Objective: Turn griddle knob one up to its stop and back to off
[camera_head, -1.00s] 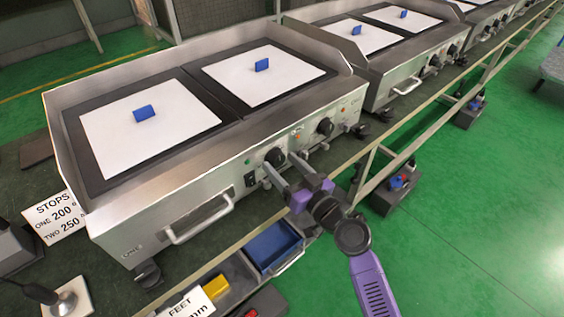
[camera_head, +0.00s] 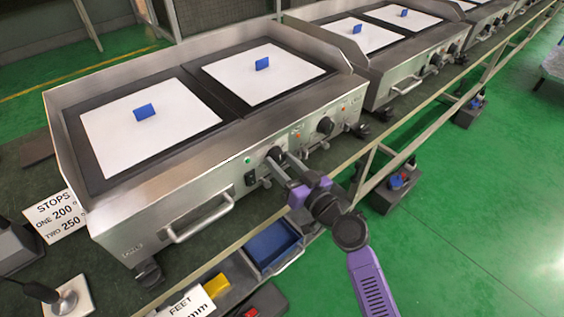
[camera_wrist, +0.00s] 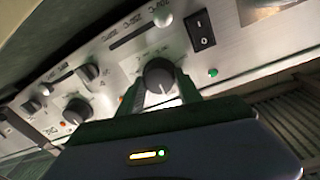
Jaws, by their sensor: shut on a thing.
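The near griddle (camera_head: 180,165) is a steel unit with two dark plates, each under a white sheet with a blue block. Its front panel has two black knobs. The left knob (camera_head: 275,154) is between the fingers of my gripper (camera_head: 283,166), which is shut on it. In the wrist view the same knob (camera_wrist: 159,75) is a round dark dial with a finger on each side; my gripper (camera_wrist: 163,95) reaches it from below. The other knob (camera_head: 325,125) is free, and it also shows in the wrist view (camera_wrist: 77,111). The knob's exact angle is hard to read.
A black rocker switch (camera_wrist: 200,30) and a lit green lamp (camera_wrist: 213,73) sit beside the held knob. A bar handle (camera_head: 200,222) juts from the front. A sign (camera_head: 56,216) reads STOPS, ONE 200, TWO 250. A blue bin (camera_head: 272,245) lies below.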

